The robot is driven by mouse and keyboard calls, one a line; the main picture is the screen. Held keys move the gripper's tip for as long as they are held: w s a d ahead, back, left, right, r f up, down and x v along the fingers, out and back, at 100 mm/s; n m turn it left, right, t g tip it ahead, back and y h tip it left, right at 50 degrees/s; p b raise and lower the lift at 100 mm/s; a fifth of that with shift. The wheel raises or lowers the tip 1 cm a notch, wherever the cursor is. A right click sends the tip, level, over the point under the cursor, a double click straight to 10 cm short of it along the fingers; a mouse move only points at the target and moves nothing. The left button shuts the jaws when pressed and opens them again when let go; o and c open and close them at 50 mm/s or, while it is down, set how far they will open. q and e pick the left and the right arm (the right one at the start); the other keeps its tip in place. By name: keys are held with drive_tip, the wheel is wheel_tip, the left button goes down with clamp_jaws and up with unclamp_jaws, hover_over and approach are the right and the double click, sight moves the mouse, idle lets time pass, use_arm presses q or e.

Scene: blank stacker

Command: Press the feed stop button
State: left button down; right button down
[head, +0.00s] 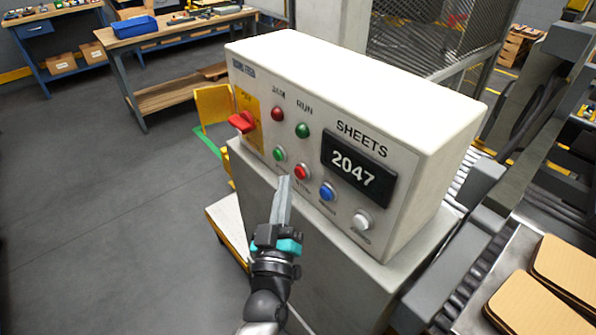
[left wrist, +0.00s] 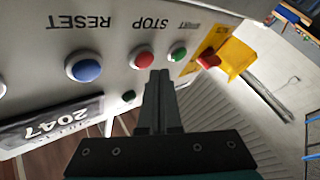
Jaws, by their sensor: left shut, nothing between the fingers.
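A cream control box (head: 410,160) carries a row of buttons on its front. The red STOP button (head: 301,172) sits between a green button (head: 279,153) and the blue RESET button (head: 327,191). In the left wrist view the panel is upside down, and the red STOP button (left wrist: 140,57) shows just up and left of the fingertips. My left gripper (head: 285,182) is shut and empty, its fingers pointing at the panel just below and left of the STOP button. I cannot tell whether it touches the panel. My right gripper is out of view.
A white button (head: 362,219) and a display reading 2047 (head: 358,171) are to the right. Cardboard sheets (head: 535,300) lie at lower right. Open floor lies left.

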use_arm(q)
drive_tip(key=s+a+p, duration=0.1)
drive_tip(key=a, duration=0.1)
drive_tip(key=s+a+p, duration=0.1)
drive_tip(key=s+a, duration=0.1)
idle(0.5)
idle(0.6)
drive_tip(key=s+a+f+m+g+b, duration=0.15)
drive_tip(key=s+f+g, duration=0.25)
drive_tip(key=f, duration=0.8)
drive_tip(key=s+a+f+m+g+b, duration=0.1)
drive_tip(key=s+a+f+g, duration=0.2)
drive_tip(key=f, duration=0.9)
drive_tip(key=s+a+f+m+g+b, duration=0.15)
drive_tip(key=s+f+g, duration=0.3)
drive_tip(key=f, duration=0.75)
drive_tip(key=s+a+f+g+y+b, duration=0.1)
drive_tip(key=s+a+f+g, duration=0.1)
drive_tip(key=s+f, duration=0.4)
drive_tip(key=s+a+f+m+g+y+b, duration=0.1)
drive_tip(key=s+a+f+g, duration=0.2)
drive_tip(key=s, duration=0.9)
drive_tip(key=s+a+f+g+y, duration=0.2)
drive_tip(key=s+a+f+g, duration=0.1)
drive_tip(key=s+f, duration=0.5)
drive_tip(key=shift+s+a+f+m+b, duration=0.3)
drive_tip(key=shift+s+a+m+b, duration=0.1)
drive_tip(key=shift+s+a, duration=0.35)
